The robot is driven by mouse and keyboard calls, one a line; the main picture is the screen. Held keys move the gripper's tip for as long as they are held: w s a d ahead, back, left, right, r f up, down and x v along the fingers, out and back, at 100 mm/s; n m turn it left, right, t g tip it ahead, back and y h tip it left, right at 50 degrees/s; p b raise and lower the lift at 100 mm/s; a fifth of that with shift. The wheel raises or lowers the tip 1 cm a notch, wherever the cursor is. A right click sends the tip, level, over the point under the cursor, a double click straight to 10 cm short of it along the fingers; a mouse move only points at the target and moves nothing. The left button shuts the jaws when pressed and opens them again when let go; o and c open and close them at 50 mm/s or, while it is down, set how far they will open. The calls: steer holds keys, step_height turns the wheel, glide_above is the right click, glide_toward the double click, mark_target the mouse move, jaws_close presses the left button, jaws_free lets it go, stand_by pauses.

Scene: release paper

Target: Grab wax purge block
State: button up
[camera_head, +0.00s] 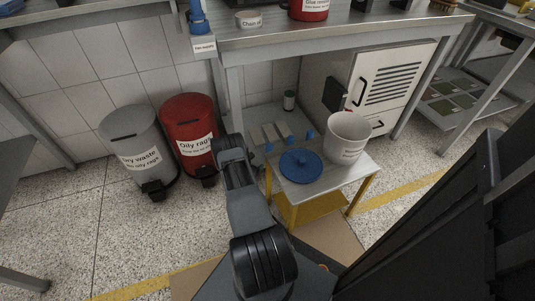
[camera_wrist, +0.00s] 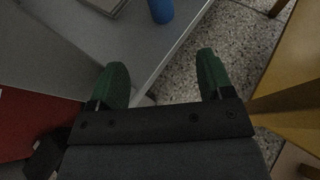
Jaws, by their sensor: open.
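No label shows which thing is the wax purge block. Two pale flat blocks, one of them here (camera_head: 268,132), lie on the low grey shelf (camera_head: 262,118) under the bench in the head view. Part of a pale block (camera_wrist: 104,4) shows at the top edge of the wrist view, on the grey shelf. A blue cylinder (camera_wrist: 161,10) stands near it, by the shelf edge. My gripper (camera_wrist: 163,65) is open with green fingertips and nothing between them. It is short of the block and the blue cylinder. In the head view my arm hides the fingers.
A small table (camera_head: 328,180) with yellow legs holds a blue lid (camera_head: 300,165) and a white bucket (camera_head: 347,138), right of my arm. A red bin (camera_head: 188,125) and a grey bin (camera_head: 137,145) stand left. The bench top (camera_head: 340,28) overhangs the low shelf.

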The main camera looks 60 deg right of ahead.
mark_target(267, 149)
steer(key=d+b, duration=0.1)
steer(key=d, duration=0.2)
steer(key=d+b, duration=0.1)
steer(key=d, duration=0.3)
steer(key=d+b, duration=0.1)
steer(key=d, duration=0.3)
steer(key=shift+w+f+b, duration=0.15)
steer(key=shift+w+b, duration=0.1)
steer(key=shift+b, duration=0.15)
steer(key=b+x, duration=0.2)
steer(key=x, duration=0.2)
steer(key=shift+f+b, duration=0.1)
steer(key=shift+b, duration=0.3)
steer(key=shift+d, duration=0.5)
steer(key=c, duration=1.1)
